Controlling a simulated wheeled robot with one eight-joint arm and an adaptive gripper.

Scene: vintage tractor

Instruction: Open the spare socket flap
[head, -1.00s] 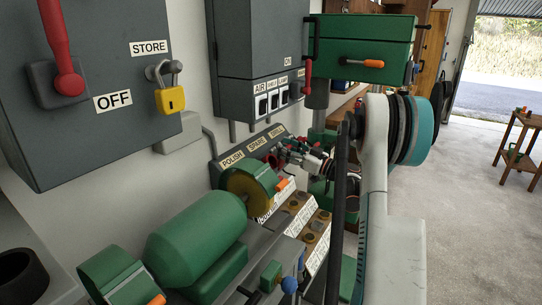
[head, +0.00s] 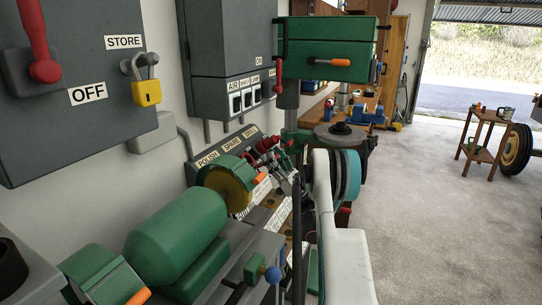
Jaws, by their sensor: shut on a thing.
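The sloped dark socket panel (head: 196,172) stands against the wall at mid-height, with labels POLISH, SPARE (head: 232,146) and a third label along its top. The spare socket flap is not clearly visible; the green wheel guard and my gripper cover much of the area under the SPARE label. My gripper (head: 264,158) is small and cluttered in view, at the panel front just right of and below that label. It looks shut at the flap, but the contact itself is hidden. My white arm hides part of the area to the right.
A green grinding machine (head: 178,236) with a guarded wheel (head: 226,178) fills the near side. A green drill press (head: 328,48) stands behind. A grey switch box with a yellow padlock (head: 146,93) hangs at the left. Open floor lies right, with a small wooden table (head: 485,140).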

